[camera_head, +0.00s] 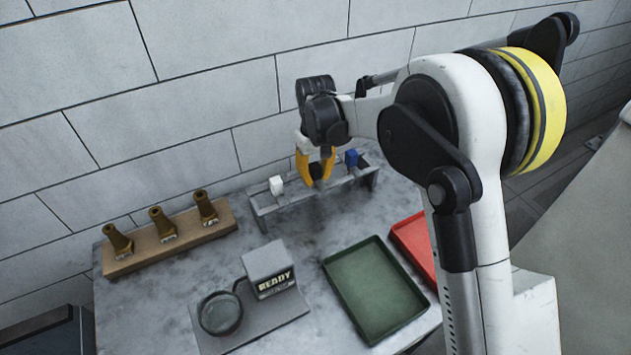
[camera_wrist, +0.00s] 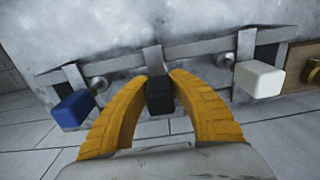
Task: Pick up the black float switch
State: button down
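The black float switch (camera_wrist: 160,95) is a small dark block at the middle of a grey rack, between the two yellow fingertips in the wrist view. My gripper (camera_wrist: 160,82) has its curved fingers drawn in against both sides of the block. In the head view my gripper (camera_head: 316,170) points down at the rack, with the black float switch (camera_head: 317,171) between its fingers. The block is still in line with the rack's middle bracket. Whether it is lifted clear of the bracket cannot be told.
The rack (camera_head: 264,211) also bears a white block (camera_head: 277,185) and a blue block (camera_head: 351,158), one on each side. A wooden stand (camera_head: 180,238) with brass nozzles, a READY box (camera_head: 270,270), a green tray (camera_head: 330,267) and a red tray (camera_head: 413,243) share the table.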

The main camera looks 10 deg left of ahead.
jog(key=shift+r, duration=0.1)
notch_tip(320, 180, up, 10)
jog(key=p, duration=0.4)
jog(key=shift+r, duration=0.25)
notch_tip(320, 180, up, 8)
jog(key=p, duration=0.5)
dwell(0.5)
jog(key=shift+f, duration=0.1)
